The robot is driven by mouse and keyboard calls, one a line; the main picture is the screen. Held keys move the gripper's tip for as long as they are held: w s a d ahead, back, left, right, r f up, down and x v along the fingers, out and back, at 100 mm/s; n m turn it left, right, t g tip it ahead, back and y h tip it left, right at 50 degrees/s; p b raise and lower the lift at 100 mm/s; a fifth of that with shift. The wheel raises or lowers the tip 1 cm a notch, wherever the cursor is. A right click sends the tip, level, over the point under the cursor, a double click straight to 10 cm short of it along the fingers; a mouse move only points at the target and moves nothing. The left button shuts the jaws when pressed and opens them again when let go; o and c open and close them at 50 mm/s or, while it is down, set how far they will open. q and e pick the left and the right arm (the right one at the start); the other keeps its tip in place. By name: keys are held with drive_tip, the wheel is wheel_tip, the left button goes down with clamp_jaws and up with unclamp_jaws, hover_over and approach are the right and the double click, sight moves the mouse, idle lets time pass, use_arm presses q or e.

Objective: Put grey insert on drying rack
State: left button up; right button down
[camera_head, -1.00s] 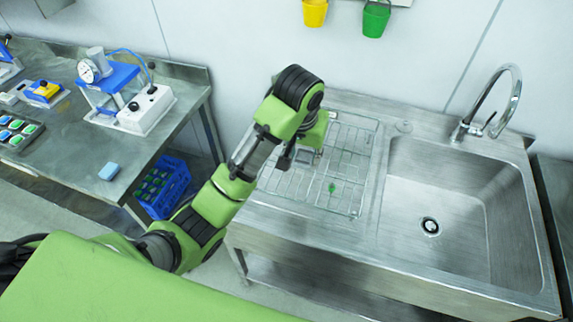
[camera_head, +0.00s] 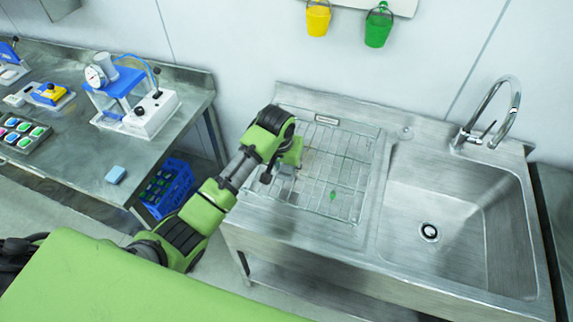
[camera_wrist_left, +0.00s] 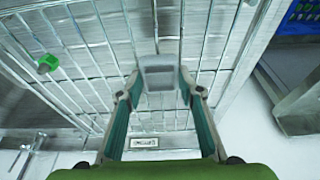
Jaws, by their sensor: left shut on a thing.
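My left gripper (camera_wrist_left: 160,90) is shut on the grey insert (camera_wrist_left: 160,76), a small grey block between the two fingertips in the left wrist view. The drying rack (camera_head: 347,158) is a wire grid on the steel drainboard left of the sink. In the head view my left gripper (camera_head: 281,180) hangs over the left part of the rack, and the wrist hides part of it. The wires show behind the insert; I cannot tell whether it touches them. My right gripper is not in view.
A small green piece (camera_head: 332,194) lies on the rack, also visible in the wrist view (camera_wrist_left: 47,63). The sink (camera_head: 455,215) with its tap (camera_head: 497,115) is to the right. A bench with devices and a blue crate (camera_head: 170,187) are to the left. Much of the rack is clear.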

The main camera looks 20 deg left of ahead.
sight(284, 177)
use_arm(q)
drive_tip(key=shift+f, duration=0.2)
drive_tip(key=o, duration=1.1)
drive_tip(key=shift+c, duration=0.2)
drive_tip(key=shift+r, duration=0.55)
drive_tip(key=b+v, duration=0.2)
drive_tip(key=v, duration=0.9)
drive_tip(key=shift+r, duration=0.15)
drive_tip(key=shift+s+d, duration=0.1)
drive_tip(key=shift+s, duration=0.05)
